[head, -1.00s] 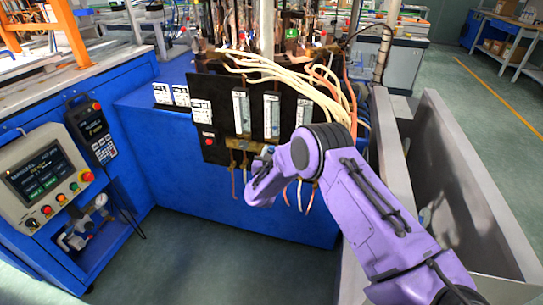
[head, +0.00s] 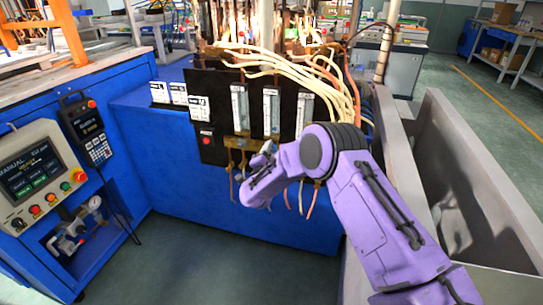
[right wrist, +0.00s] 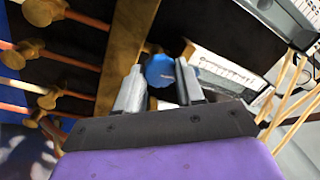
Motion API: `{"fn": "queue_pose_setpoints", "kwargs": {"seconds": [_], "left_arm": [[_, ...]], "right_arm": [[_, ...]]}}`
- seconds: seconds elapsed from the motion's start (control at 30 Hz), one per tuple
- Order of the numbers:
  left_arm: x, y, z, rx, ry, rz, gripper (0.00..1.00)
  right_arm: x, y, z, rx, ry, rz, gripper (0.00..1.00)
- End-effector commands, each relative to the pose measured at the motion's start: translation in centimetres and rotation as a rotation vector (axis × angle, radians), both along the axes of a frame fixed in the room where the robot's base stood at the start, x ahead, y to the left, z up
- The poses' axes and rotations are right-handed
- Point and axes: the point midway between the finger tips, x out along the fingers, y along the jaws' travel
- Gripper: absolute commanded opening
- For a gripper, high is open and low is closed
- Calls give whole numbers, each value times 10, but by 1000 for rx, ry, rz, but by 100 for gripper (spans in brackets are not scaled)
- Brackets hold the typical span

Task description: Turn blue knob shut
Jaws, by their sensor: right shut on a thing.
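The blue knob (right wrist: 160,71) shows in the right wrist view, on a brass fitting (right wrist: 122,55) below the black flowmeter panel. My right gripper (right wrist: 159,80) has a finger on each side of the knob and is shut on it. In the head view my right gripper (head: 262,168) is at the lower edge of the black panel (head: 215,112), and the knob is hidden there behind the gripper and wrist. My left gripper is not in view.
Flowmeter tubes (head: 271,112) stand on the panel, with pale hoses (head: 320,75) beside them. Copper pipes (head: 301,197) hang below. A control box (head: 38,175) is at the left. A grey trough (head: 460,190) is at the right.

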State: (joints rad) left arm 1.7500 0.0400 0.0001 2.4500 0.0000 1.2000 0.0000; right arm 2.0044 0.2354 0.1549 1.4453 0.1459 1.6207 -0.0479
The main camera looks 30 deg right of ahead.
Motion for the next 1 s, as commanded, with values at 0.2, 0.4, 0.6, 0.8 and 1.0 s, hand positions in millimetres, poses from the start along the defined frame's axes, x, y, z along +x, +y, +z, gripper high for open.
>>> {"fn": "queue_pose_setpoints", "kwargs": {"seconds": [0.2, 0.4, 0.6, 0.8, 1.0], "left_arm": [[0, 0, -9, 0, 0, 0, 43], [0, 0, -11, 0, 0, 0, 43], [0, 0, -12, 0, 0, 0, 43], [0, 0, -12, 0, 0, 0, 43], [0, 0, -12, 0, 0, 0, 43]], "right_arm": [[0, 0, -2, 66, -76, 0, 7], [0, 0, -1, 96, -111, 0, 7], [0, 0, -1, 104, -121, 0, 7], [0, 0, -1, 104, -121, 0, 7], [0, 0, -1, 104, -120, 0, 62]]}}
